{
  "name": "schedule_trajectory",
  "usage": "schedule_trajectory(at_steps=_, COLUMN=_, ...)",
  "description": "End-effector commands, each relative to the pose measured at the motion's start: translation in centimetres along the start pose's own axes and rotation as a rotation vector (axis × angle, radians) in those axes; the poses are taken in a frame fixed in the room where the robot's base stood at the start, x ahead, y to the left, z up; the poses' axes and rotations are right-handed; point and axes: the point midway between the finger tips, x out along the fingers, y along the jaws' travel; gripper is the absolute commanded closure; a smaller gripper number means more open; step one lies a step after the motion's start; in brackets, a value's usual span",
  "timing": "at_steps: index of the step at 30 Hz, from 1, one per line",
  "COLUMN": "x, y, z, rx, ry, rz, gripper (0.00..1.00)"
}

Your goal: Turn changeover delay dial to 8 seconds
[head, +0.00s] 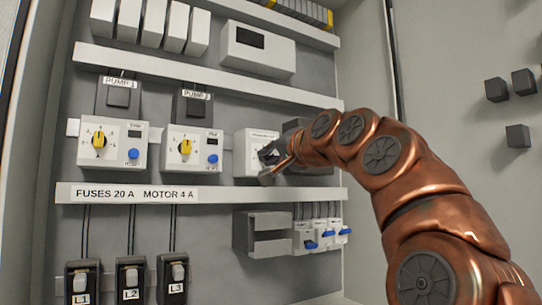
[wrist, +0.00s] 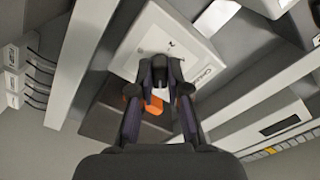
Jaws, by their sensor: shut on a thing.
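The changeover delay unit (head: 251,144) is a white box with a printed dial face, third in the middle row of the cabinet. Its face also shows in the wrist view (wrist: 190,58), with some scale marks and partly legible lettering. My gripper (head: 269,158) is at this face, fingers shut on the dial knob. In the wrist view my gripper (wrist: 160,72) closes at the lower part of the face. The knob and its pointer are hidden by the fingers, so the setting cannot be read. An orange part (wrist: 151,107) shows between the fingers.
Two similar boxes with yellow knobs and blue buttons, the left (head: 113,145) and the middle one (head: 191,148), stand to the left. A dark block (wrist: 110,118) is close beside my fingers. The labelled rail (head: 240,194) runs below, above small breakers (head: 322,232).

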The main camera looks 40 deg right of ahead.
Motion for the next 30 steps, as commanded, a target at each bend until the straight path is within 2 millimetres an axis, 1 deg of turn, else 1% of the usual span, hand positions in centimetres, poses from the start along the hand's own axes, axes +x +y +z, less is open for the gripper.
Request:
schedule_trajectory(at_steps=2, x=-0.1, y=-0.3, z=-0.2, rx=-0.001, ry=0.007, rz=-0.007, gripper=1.00)
schedule_trajectory(at_steps=3, x=-0.1, y=-0.3, z=-0.2, rx=-0.001, ry=0.007, rz=-0.006, gripper=0.80)
schedule_trajectory(at_steps=9, x=0.0, y=-0.2, z=-0.1, rx=-0.001, ry=0.004, rz=-0.003, gripper=0.60)
schedule_trajectory(at_steps=22, x=-0.3, y=-0.1, z=-0.1, rx=-0.001, ry=0.002, rz=-0.001, gripper=0.59)
schedule_trajectory(at_steps=26, x=-1.0, y=-0.1, z=-0.1, rx=-0.001, ry=0.002, rz=-0.001, gripper=0.59)
schedule_trajectory(at_steps=30, x=-2.3, y=-0.1, z=-0.1, rx=-0.002, ry=0.003, rz=-0.002, gripper=0.59)
